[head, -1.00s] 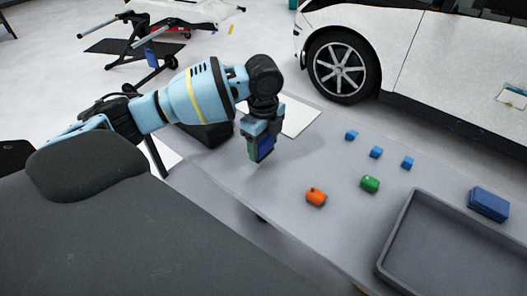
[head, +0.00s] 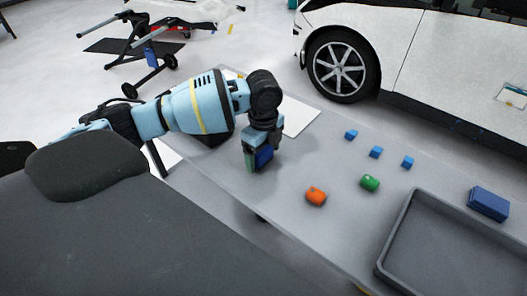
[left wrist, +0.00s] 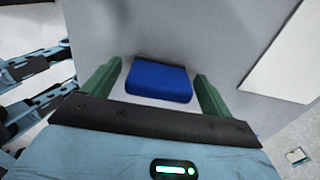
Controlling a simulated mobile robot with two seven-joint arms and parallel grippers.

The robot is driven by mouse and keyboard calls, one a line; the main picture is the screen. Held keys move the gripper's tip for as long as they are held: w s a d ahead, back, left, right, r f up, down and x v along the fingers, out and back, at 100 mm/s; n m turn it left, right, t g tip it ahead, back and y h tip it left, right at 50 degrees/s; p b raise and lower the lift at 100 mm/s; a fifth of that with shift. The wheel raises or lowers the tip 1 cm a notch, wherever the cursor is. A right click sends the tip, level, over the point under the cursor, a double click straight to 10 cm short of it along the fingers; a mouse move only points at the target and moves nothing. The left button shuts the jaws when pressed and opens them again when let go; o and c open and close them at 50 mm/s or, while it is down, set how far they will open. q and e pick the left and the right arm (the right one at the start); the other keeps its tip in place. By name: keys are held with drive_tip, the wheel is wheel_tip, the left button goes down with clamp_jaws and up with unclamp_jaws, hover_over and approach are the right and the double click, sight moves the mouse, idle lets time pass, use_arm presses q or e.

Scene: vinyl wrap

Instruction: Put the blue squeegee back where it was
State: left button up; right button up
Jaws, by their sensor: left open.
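The blue squeegee (head: 264,157), a flat blue block with a dark edge, is at my left gripper (head: 256,163) near the left part of the grey table. In the left wrist view the squeegee (left wrist: 158,83) sits between the two green fingers of my left gripper (left wrist: 158,72), with a gap on each side. The left gripper is open. Whether the squeegee touches the table is hard to tell. My right gripper is not in view.
On the grey table (head: 300,235) are an orange item (head: 316,196), a green item (head: 369,183), several small blue blocks (head: 376,152), a larger blue block (head: 489,203) and a grey tray (head: 398,232). A white sheet (head: 300,117) lies behind the gripper. A white car stands beyond.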

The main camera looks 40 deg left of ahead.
use_arm(q)
drive_tip(key=shift+r, duration=0.15)
wheel_tip(320, 180, up, 12)
drive_tip(key=shift+p, duration=0.4)
